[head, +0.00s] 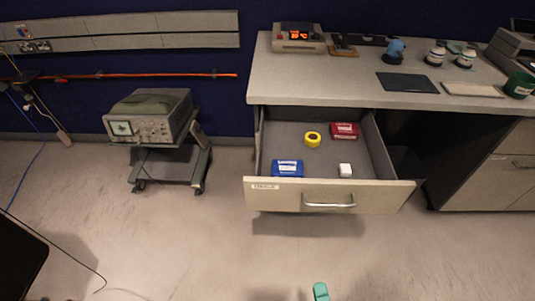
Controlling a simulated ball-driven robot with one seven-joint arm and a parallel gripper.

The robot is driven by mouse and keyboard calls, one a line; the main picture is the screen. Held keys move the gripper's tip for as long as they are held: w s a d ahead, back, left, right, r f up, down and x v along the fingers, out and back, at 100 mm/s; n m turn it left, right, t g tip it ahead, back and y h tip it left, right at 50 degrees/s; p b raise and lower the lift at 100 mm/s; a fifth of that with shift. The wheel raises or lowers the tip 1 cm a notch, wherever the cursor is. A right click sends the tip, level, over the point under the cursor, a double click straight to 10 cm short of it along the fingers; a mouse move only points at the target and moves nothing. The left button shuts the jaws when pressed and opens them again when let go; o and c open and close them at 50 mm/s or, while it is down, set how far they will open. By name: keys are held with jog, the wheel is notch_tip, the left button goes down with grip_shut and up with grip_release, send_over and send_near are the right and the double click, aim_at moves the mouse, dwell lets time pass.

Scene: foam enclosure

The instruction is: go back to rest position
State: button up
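A small teal piece (321,291) shows at the bottom edge of the head view, right of the middle. It may be a tip of my gripper, but too little of it shows to be sure. No pair of fingers is visible, so I cannot see whether the gripper is open or shut or holds anything. The piece is well in front of the open drawer (262,196) and apart from it in the picture.
The pulled-out drawer holds a blue box (288,168), yellow tape roll (312,139), red box (344,130) and white block (345,170). The desk (340,78) carries several items. An instrument (150,118) stands on a cart (170,168) at left. Floor in front is mostly clear.

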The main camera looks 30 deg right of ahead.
jog(key=w+a+f+n+g+y, duration=0.3)
jog(key=w+n+g+y, duration=0.2)
jog(key=w+n+y, duration=0.7)
jog(key=s+d+r+n+g+h, duration=0.1)
jog(key=s+d+n+g+h, duration=0.1)
jog(key=s+d+n+g, duration=0.2)
jog(key=s+d+r+n+g+h, duration=0.1)
jog(key=s+d+n+g+h, duration=0.2)
jog(key=s+g, duration=0.4)
jog(key=s+d+n, duration=0.1)
jog(key=s+d, duration=0.1)
jog(key=s, duration=0.1)
jog(key=shift+s+d+n+g, duration=0.15)
jog(key=shift+d+n+g, duration=0.15)
jog(key=shift+g, duration=0.1)
